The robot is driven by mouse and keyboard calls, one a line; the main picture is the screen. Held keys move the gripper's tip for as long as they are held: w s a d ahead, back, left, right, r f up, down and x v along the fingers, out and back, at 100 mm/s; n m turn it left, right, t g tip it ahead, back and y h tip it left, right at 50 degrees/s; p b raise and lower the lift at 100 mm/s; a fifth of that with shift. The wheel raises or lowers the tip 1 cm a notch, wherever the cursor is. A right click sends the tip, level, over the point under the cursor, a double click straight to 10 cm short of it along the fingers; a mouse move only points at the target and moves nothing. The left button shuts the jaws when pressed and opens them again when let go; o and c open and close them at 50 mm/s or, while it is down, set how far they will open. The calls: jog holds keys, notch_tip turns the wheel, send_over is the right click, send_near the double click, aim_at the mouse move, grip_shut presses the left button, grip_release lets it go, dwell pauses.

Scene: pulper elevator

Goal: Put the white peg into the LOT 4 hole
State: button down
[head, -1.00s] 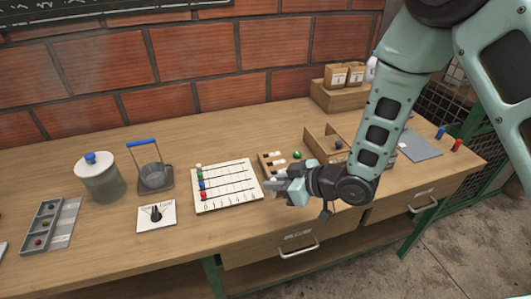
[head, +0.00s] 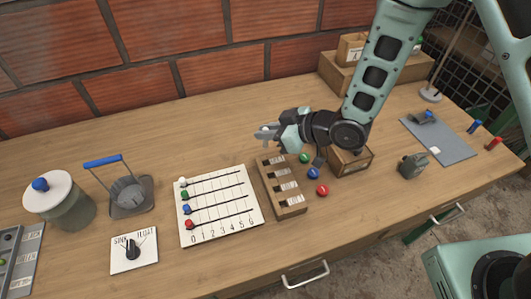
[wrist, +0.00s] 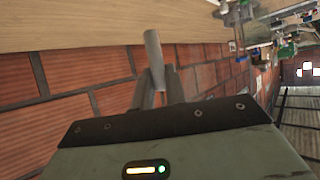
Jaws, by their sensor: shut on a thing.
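My gripper (head: 268,134) is shut on the white peg (wrist: 153,48). In the wrist view the peg is a pale, plain cylinder that sticks out past the fingers, tilted slightly in the picture. In the head view only a small pale bit of it shows at the fingertips. A wooden block (head: 296,209) with a row of white labels stands on the bench, nearer the camera than my gripper. The labels are too small to read, so I cannot tell which hole is LOT 4. The peg is apart from the block, seemingly above and behind it.
Green (head: 304,158), blue (head: 313,173) and red (head: 322,190) round tops stand right of the block. A slider board (head: 243,222) stands to its left. A wooden box (head: 350,164) sits under my arm. The bench behind the slider board is clear.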

aim_at(267, 157)
notch_tip(267, 157, down, 10)
jog(key=shift+r+p, duration=0.15)
jog(key=shift+p, duration=0.7)
jog(key=c, duration=1.4)
grip_release()
jog(key=shift+c, duration=0.2)
